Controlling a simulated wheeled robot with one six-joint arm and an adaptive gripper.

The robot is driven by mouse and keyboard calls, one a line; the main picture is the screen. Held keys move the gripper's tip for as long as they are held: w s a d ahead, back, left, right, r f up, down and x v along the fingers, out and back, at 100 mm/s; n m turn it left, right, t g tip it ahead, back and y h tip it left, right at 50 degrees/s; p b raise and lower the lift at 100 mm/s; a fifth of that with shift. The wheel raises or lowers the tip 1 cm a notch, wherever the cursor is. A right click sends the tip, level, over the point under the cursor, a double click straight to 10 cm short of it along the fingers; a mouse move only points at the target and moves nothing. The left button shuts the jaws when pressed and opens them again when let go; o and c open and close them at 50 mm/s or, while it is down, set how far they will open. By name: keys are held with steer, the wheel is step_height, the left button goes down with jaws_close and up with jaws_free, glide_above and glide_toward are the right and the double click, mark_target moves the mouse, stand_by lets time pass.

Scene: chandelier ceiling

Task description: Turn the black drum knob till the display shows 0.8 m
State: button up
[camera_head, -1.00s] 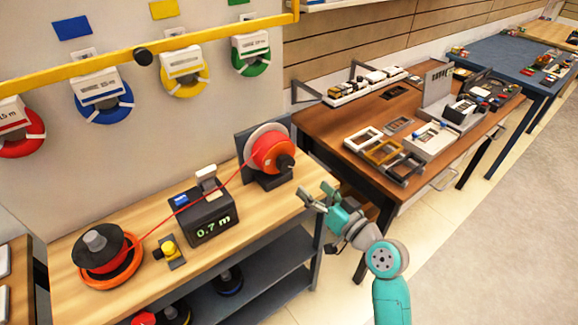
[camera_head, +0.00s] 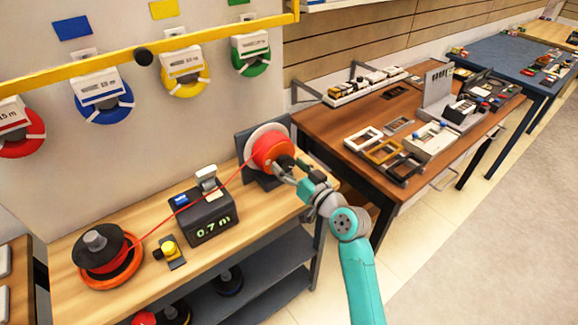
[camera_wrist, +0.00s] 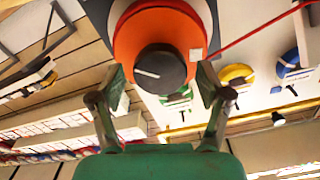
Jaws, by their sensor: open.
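The black drum knob (camera_wrist: 160,70) with a white pointer line sits at the centre of the orange-red drum (camera_wrist: 128,38) in the wrist view. In the head view the drum (camera_head: 268,149) stands at the right end of the wooden bench, and the knob is partly hidden by my gripper (camera_head: 281,170). My gripper (camera_wrist: 160,84) is open, with one finger on each side of the knob and gaps visible between. The display (camera_head: 213,226) on the dark counter box reads 0.7 m in green.
A red line runs from the drum across the counter to a spool (camera_head: 103,252) at the bench's left. A yellow-knobbed part (camera_head: 170,250) sits between. A brown table (camera_head: 340,120) with frames stands close on the right. Coloured reels hang on the wall behind.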

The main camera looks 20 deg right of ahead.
steer(key=shift+w, duration=0.15)
steer(key=c, duration=1.2)
steer(key=shift+o, duration=0.2)
steer(key=shift+m, duration=1.4)
steer(key=o, duration=1.2)
steer(key=shift+c, duration=0.2)
